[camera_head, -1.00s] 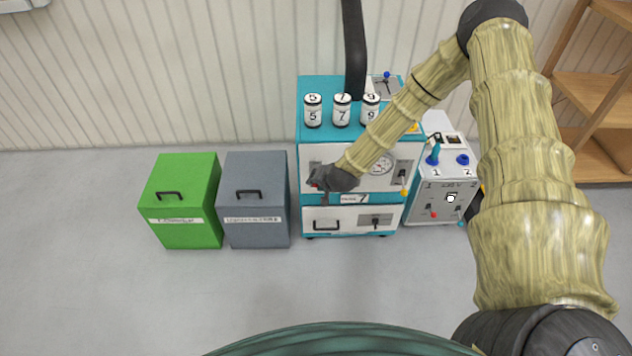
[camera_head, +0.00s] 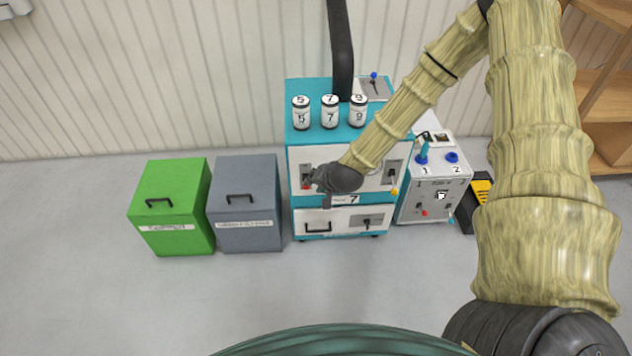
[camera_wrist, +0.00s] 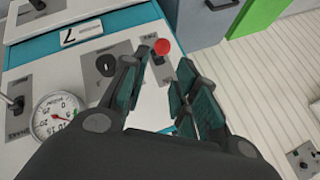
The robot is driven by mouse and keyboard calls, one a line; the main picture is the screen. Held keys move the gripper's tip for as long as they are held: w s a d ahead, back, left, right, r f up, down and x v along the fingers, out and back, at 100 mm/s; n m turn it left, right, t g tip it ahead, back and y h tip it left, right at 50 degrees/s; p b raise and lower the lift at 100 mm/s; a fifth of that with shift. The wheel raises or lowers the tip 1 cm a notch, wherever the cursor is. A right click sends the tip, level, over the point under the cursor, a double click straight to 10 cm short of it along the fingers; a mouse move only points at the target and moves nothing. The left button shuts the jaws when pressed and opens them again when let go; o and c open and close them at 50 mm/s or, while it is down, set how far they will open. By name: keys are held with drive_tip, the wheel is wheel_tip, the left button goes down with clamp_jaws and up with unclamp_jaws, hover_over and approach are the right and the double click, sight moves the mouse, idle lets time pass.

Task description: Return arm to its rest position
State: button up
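My gripper (camera_head: 318,186) is in front of the upper white panel of a teal and white machine (camera_head: 302,228). In the wrist view its two dark fingers (camera_wrist: 165,72) stand apart with nothing between them. A red-knobbed lever (camera_wrist: 162,46) on the machine shows just beyond the fingertips; I cannot tell if they touch it. In the head view the red knob (camera_head: 306,186) shows just left of the fingers. My arm reaches down to the panel from the upper right and hides part of it, including the gauge (camera_wrist: 55,115), which the wrist view shows.
A green box (camera_head: 170,203) and a grey box (camera_head: 246,210) stand left of the machine. A control box (camera_head: 432,207) with blue knobs stands on its right. White canisters (camera_head: 330,112) and a black pipe (camera_head: 342,50) are on top. Shelves (camera_head: 600,95) are at right. The front floor looks clear.

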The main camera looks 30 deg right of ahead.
idle(0.3)
drive_tip(key=s+a+f+n+g+p, duration=0.2)
drive_tip(key=s+a, duration=0.1)
drive_tip(key=s, duration=0.6)
drive_tip(key=s+a+f+n+g+p, duration=0.2)
drive_tip(key=s+a, duration=0.2)
drive_tip(key=s, duration=0.5)
drive_tip(key=s+a+f+n+g+p, duration=0.2)
drive_tip(key=s+a+p, duration=0.1)
drive_tip(key=s, duration=0.5)
drive_tip(key=s+r+n+g+p, duration=0.1)
drive_tip(key=s+n+g+p, duration=0.1)
drive_tip(key=s, duration=1)
drive_tip(key=shift+s+a+r+n, duration=0.2)
drive_tip(key=shift+s+n, duration=0.15)
drive_tip(key=shift+n, duration=0.15)
